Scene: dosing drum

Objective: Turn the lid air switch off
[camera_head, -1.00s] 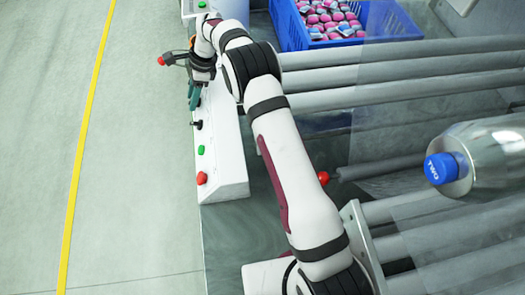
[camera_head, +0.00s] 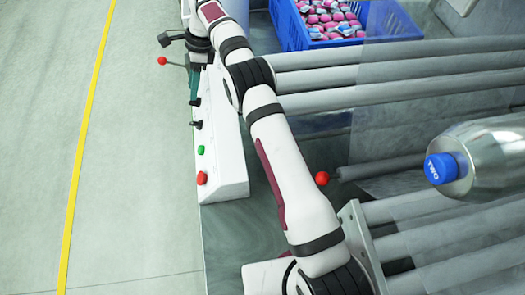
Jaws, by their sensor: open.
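The white control panel (camera_head: 226,160) runs along the machine's left side. It carries two small black switch levers, an upper one (camera_head: 195,102) and a lower one (camera_head: 197,125). I cannot read any label, so I cannot tell which is the lid air switch, nor its setting. My gripper (camera_head: 194,86), with teal fingers, is open above the panel, just beyond the upper black lever in the picture. It is partly hidden by my wrist, and nothing shows between its fingers.
A green button (camera_head: 201,150) and a red button (camera_head: 202,178) sit at the panel's near end. A red-ball lever (camera_head: 162,61) sticks out left near my wrist. Another red knob (camera_head: 322,178) and rollers (camera_head: 400,60) lie to the right. The floor at left is clear.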

